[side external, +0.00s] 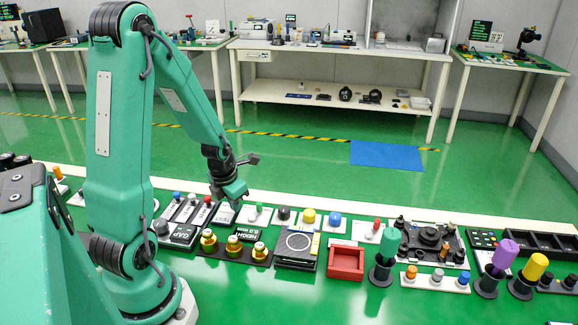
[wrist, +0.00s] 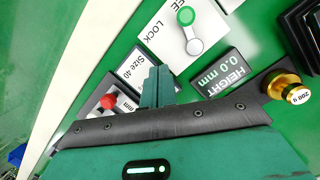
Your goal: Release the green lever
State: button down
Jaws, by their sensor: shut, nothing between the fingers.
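The green lever's round green knob (wrist: 186,16) shows at the top of the wrist view, on a short pale arm with a grey pivot (wrist: 194,46). It sits on a white plate (wrist: 172,50) with the word LOCK and a partly cut-off word ending in EE. In the side view the small green knob (side external: 259,208) stands just right of my gripper (side external: 237,193). In the wrist view my gripper (wrist: 157,84) is shut and empty, apart from the knob. Its fingers overlap the view near the plate's lower edge.
A black HEIGHT 0.0 mm display (wrist: 221,73) and a brass 200 g weight (wrist: 296,94) lie right of the fingers. A red-knobbed slider (wrist: 107,101) is left. In the side view brass weights (side external: 233,245) and a red tray (side external: 346,261) stand nearer the camera.

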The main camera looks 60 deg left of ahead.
notch_tip(320, 180, up, 10)
jog(key=s+a, duration=0.1)
jog(key=s, duration=0.1)
jog(key=shift+s+a, duration=0.15)
jog(key=shift+a, duration=0.1)
jog(key=shift+d, duration=0.1)
dwell(0.5)
